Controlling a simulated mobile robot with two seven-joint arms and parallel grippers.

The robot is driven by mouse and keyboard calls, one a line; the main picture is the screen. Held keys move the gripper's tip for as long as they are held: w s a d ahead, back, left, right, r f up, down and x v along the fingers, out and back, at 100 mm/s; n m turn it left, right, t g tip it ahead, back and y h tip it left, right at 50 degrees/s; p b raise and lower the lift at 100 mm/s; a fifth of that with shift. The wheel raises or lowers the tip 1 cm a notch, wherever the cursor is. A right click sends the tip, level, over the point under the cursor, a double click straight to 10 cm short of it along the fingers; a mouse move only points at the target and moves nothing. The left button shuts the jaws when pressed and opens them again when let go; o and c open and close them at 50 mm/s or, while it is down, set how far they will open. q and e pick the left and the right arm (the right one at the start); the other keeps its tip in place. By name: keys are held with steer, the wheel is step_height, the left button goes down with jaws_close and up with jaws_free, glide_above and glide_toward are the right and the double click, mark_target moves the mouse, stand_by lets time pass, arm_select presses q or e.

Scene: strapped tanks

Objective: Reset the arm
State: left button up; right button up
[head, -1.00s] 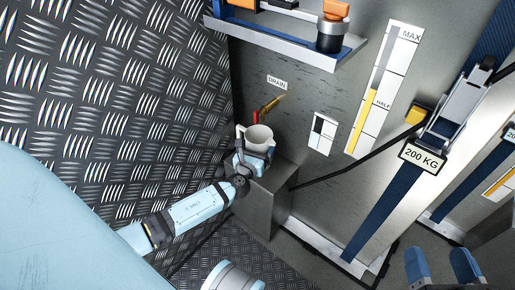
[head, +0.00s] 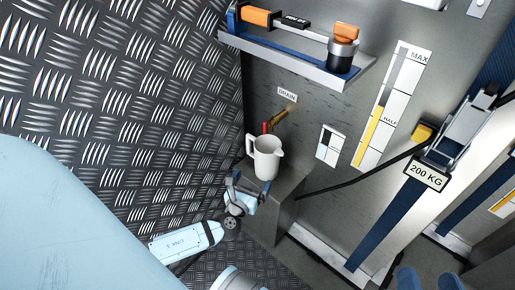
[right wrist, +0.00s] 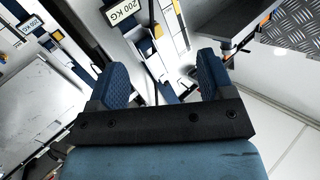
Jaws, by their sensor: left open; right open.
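My left arm comes in from the lower left in the head view. Its gripper (head: 250,188) is open and empty, just in front of and below a white jug (head: 267,157). The jug stands upright on a grey metal block (head: 277,215), below the brass drain tap (head: 278,118) with its red handle. My right gripper (right wrist: 165,82) shows in the right wrist view with its two blue fingers wide apart and nothing between them. Its blue fingertips (head: 428,281) also show at the bottom right edge of the head view.
A shelf (head: 300,62) with an orange-handled tool and an orange-topped container (head: 343,50) hangs above the tap. A strap with a ratchet buckle (head: 465,125) and a 200 KG label (head: 426,174) crosses the tank at right. Textured metal wall fills the left.

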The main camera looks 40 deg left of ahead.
arm_select(q)
steer(key=shift+s, duration=0.35)
arm_select(e)
steer(key=shift+r, duration=0.15)
steer(key=shift+w+r, duration=0.1)
steer(key=shift+r, duration=0.15)
